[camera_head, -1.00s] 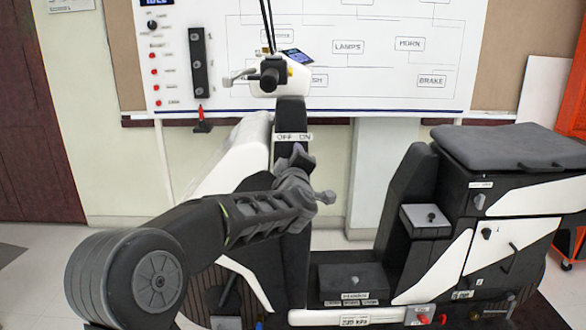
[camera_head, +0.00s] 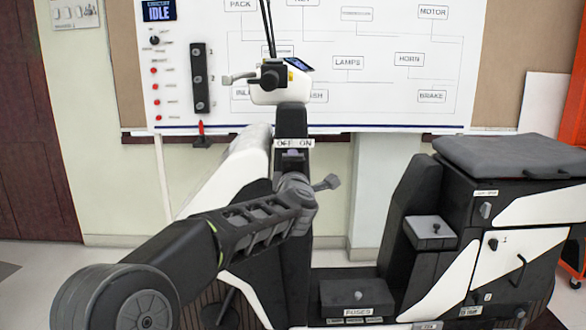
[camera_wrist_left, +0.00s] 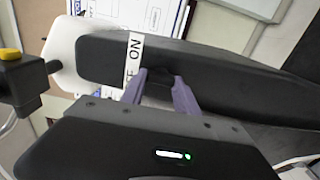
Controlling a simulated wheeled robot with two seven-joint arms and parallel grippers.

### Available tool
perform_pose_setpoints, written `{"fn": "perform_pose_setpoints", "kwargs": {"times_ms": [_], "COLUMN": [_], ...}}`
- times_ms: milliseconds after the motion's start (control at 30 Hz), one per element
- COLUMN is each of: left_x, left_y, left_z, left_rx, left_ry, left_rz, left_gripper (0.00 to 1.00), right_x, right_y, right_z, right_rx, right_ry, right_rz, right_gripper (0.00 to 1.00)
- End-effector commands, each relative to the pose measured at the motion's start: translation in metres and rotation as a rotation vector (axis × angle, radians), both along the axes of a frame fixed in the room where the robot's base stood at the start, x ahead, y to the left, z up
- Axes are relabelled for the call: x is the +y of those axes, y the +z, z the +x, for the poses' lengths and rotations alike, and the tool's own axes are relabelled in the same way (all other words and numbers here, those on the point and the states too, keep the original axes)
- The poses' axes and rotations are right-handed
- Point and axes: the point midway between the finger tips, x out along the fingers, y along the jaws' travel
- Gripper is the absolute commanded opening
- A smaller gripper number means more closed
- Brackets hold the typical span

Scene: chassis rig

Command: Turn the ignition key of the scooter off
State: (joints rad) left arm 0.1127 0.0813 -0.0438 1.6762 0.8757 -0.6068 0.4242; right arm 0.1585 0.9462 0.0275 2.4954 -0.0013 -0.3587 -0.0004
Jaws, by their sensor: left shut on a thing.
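The scooter (camera_head: 300,215) stands side-on in the head view, with an OFF/ON label (camera_head: 293,143) on its dark front column. My left gripper (camera_head: 292,160) is at the column just below the label, and my wrist covers much of that spot. The wrist view shows the label (camera_wrist_left: 132,68) on the column and the two grey-purple fingers of my left gripper (camera_wrist_left: 160,84) against it. The fingers are shut on the small dark ignition key (camera_wrist_left: 160,80), which is mostly hidden between them. Its exact angle cannot be made out. My right gripper is not in view.
The handlebar (camera_head: 275,78) with a small display is above the label. A wiring board (camera_head: 370,60) stands behind, its screen (camera_head: 158,11) reading IDLE. The seat (camera_head: 505,152) and a fuse box (camera_head: 355,298) are to the right. The space between column and seat is open.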

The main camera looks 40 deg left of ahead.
Motion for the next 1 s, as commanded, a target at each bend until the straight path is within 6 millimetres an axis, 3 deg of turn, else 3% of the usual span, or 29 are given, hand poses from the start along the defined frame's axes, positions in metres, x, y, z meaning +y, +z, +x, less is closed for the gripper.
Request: {"fn": "perform_pose_setpoints", "kwargs": {"times_ms": [267, 300, 533, 833, 1000], "left_x": [0.0, 0.0, 0.0, -0.001, -0.009], "left_y": [-0.001, -0.001, -0.001, 0.0, 0.0], "left_z": [0.0, 0.0, 0.0, -0.001, -0.012], "left_rx": [-0.001, -0.001, 0.0, 0.0, -0.001], "left_ry": [0.001, 0.001, 0.001, 0.0, 0.0], "left_rz": [-0.004, -0.004, -0.002, -0.002, -0.002], "left_gripper": [0.0, 0.38, 0.57, 0.58, 0.58], "right_x": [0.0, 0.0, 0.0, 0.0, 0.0], "right_y": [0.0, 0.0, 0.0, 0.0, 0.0], "right_z": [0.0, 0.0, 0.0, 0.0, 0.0], "right_rx": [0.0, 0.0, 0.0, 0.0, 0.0], "right_ry": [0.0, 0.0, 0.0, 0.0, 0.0], "right_rz": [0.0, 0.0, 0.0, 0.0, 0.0], "right_gripper": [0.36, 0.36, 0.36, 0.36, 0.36]}}
